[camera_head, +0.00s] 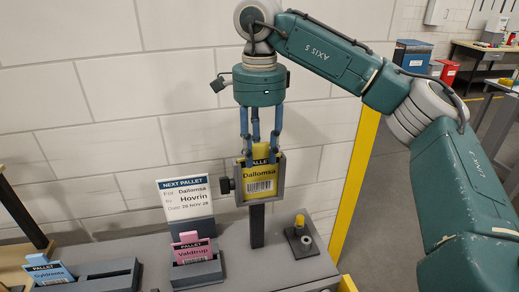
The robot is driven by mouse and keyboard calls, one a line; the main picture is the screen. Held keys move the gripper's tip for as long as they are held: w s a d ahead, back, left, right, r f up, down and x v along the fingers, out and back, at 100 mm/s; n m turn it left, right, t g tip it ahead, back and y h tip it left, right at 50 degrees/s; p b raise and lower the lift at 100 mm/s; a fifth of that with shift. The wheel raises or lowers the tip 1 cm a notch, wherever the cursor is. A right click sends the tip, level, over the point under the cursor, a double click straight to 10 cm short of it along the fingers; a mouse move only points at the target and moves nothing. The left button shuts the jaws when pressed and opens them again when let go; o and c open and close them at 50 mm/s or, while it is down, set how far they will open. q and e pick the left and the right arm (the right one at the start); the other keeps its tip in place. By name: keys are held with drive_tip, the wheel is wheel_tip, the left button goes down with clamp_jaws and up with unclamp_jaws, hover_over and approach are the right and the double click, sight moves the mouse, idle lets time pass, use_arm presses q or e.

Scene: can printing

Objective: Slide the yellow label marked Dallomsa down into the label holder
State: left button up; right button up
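The yellow label marked Dallomsa (261,185) stands upright in the grey label holder (240,196) on a dark post. Its dark header, name and barcode show inside the holder's frame, and its plain yellow tab sticks up above. I cannot tell whether the label rests on the holder's bottom. My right gripper (262,157) points straight down over the holder, with its blue fingers on both sides of the tab. Whether the fingers press on the tab is not clear. My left gripper is out of view.
A NEXT PALLET sign (185,198) reading Dallomsa stands left of the holder. A pink label (191,246) and a blue label (50,272) sit in grey racks in front and left. A white block wall is behind.

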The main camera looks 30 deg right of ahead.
wheel_tip(320, 180, up, 12)
idle(0.6)
idle(0.6)
